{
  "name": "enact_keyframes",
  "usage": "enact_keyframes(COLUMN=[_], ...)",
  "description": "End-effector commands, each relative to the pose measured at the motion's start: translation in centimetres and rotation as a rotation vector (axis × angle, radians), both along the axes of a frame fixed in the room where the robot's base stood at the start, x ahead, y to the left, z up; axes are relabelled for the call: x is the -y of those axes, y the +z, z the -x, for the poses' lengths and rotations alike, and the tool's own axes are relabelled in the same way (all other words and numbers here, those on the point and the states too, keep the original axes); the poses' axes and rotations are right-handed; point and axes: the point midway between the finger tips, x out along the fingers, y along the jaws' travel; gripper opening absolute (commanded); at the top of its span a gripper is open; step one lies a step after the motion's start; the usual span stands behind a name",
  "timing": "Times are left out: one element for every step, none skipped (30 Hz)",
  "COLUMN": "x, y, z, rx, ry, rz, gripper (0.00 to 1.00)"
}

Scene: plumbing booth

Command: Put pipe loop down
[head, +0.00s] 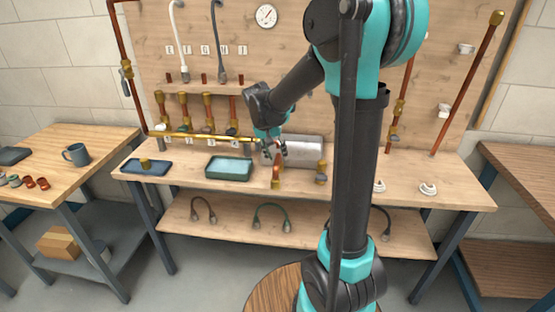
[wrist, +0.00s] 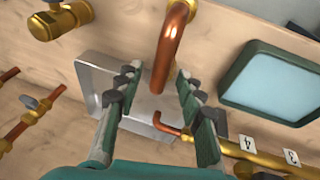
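A bent copper pipe with a brass fitting, seemingly the pipe loop, stands near the bench's front edge in the head view (head: 276,174). In the wrist view the copper bend (wrist: 172,45) comes down from the top, and its lower end lies between my fingers. My gripper (head: 273,151) is just above and behind this pipe in the head view. In the wrist view my gripper's fingers (wrist: 155,90) are apart, with a gap visible on both sides of the pipe. Whether a finger touches it is unclear.
A silver housing (head: 306,151) is close behind my gripper. A green tray (head: 229,169) and a blue tray (head: 145,167) lie to the left. A brass valve (head: 321,174) stands to the right. A brass manifold (head: 200,137) runs along the back.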

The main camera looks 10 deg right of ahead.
Motion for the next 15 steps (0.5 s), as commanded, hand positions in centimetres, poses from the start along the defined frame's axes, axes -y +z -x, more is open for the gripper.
enact_keyframes(x=[-0.3,-0.5,-0.7,-0.9,-1.0,-1.2,-1.3,-1.5,-1.7,-1.8,-1.9,-2.0,-2.1,-2.2,-2.2], y=[1.0,1.6,2.4,3.0,3.6,4.4,4.9,5.4,6.1,6.5,6.9,7.4,7.8,8.0,8.4], z=[0.3,0.3,0.5,0.6,0.7,0.8,0.9,1.0,1.1,1.2,1.3,1.3,1.4,1.5,1.5], rx=[-0.001,-0.001,0.000,0.000,0.000,0.000,0.000,-0.001,0.000,0.000,0.000,0.000,0.000,0.000,0.000], ry=[0.002,0.002,0.001,0.001,0.001,0.001,0.001,0.002,0.001,0.001,0.001,0.000,0.000,0.000,0.000], rz=[0.000,0.000,-0.001,-0.001,-0.001,0.000,0.000,0.000,-0.001,0.000,0.000,0.000,0.000,0.000,0.000], gripper=[0.38,0.38,0.38,0.38,0.38,0.38,0.38,0.38,0.38,0.38,0.38,0.38,0.38,0.38,0.38])
